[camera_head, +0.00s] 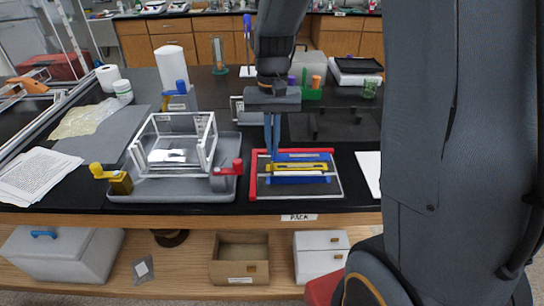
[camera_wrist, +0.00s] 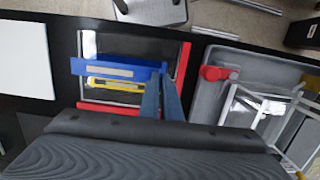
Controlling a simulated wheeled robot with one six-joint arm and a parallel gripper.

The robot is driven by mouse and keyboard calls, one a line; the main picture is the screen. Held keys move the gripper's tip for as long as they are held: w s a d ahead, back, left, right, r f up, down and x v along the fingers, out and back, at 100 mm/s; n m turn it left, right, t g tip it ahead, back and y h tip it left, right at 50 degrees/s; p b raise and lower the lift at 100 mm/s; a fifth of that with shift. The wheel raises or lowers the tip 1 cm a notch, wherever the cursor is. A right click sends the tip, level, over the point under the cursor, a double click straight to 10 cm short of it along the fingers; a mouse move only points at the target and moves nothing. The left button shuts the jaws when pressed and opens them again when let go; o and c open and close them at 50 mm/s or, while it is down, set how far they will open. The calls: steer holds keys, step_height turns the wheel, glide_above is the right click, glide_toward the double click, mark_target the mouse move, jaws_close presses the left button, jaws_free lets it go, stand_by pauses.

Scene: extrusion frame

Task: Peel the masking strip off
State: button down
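A clear panel (camera_head: 257,190) lies flat on the dark bench. A red strip (camera_head: 253,177) runs along its left edge and another along its back edge; the red strip also shows in the wrist view (camera_wrist: 183,62). I cannot tell for sure which piece is the masking strip. A blue bar (camera_head: 300,179) and a yellow bar (camera_head: 298,167) lie across the panel. My gripper (camera_head: 272,157) points down over the panel's back left part, its blue fingers slightly apart and nothing visible between them. In the wrist view, the fingertips (camera_wrist: 158,77) overlap the blue bar's right end; contact is unclear.
A grey tray (camera_head: 172,196) with a white-framed box (camera_head: 172,150), a yellow clamp (camera_head: 110,178) and a red clamp (camera_head: 228,171) stands left of the panel. A white sheet (camera_head: 370,170) lies to the right. Bottles and holders stand behind.

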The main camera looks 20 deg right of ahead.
steer(key=shift+r, duration=0.8)
steer(key=shift+r+p, duration=1.1)
steer(key=shift+r, duration=0.05)
stand_by(0.5)
step_height(320, 180, up, 8)
steer(key=p, duration=0.5)
steer(key=shift+p, duration=0.3)
steer(key=shift+f, duration=0.1)
